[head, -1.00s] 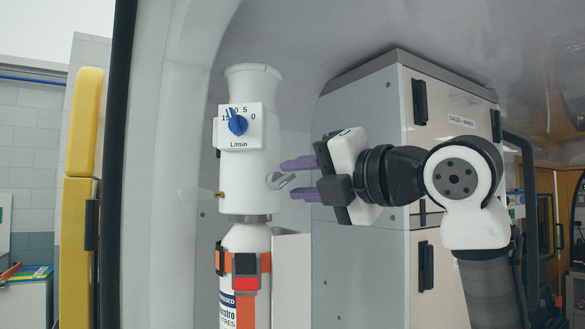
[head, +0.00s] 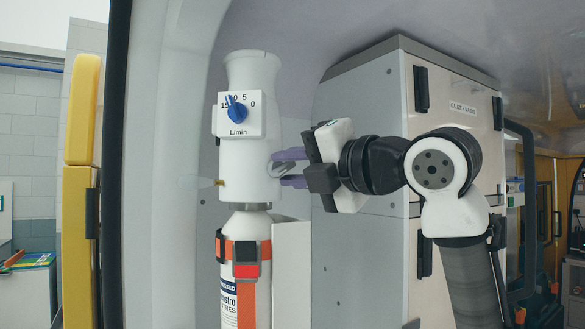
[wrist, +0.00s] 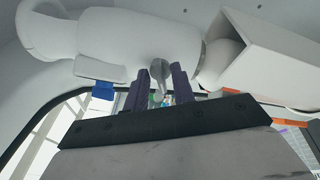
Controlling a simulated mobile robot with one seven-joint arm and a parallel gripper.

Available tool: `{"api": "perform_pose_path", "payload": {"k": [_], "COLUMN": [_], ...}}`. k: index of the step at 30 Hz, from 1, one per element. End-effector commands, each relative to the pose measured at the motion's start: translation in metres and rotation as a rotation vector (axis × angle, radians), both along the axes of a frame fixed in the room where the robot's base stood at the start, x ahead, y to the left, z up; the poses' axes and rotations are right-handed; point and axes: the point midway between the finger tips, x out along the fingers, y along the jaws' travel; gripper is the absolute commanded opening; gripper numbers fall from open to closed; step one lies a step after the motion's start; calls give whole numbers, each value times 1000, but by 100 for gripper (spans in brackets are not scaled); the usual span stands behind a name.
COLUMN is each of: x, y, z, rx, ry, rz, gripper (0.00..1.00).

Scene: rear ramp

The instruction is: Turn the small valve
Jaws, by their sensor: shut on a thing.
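The small valve (head: 280,169) is a grey lever on the right side of the white regulator body (head: 248,155), which sits on top of the gas cylinder (head: 244,290). In the wrist view the grey valve (wrist: 158,76) shows between the two purple fingers (wrist: 158,88), and the white regulator body lies just beyond. The fingers hide part of the valve in the head view.
A blue flow knob (head: 237,111) is on the regulator's front, above the valve. A brass outlet (head: 219,183) sticks out on its left. A grey cabinet (head: 370,110) stands behind my gripper at right. A yellow padded post (head: 82,110) stands at far left.

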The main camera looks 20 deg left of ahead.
Motion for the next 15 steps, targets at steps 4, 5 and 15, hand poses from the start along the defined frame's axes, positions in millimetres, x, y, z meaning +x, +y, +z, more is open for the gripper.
{"api": "perform_pose_path", "payload": {"k": [4,5,15], "x": [0,0,0], "y": [0,0,0], "z": [-1,-1,-1], "rx": [23,32,145], "ry": [60,77,344], "rz": [1,2,2], "gripper": [2,2,2]}}
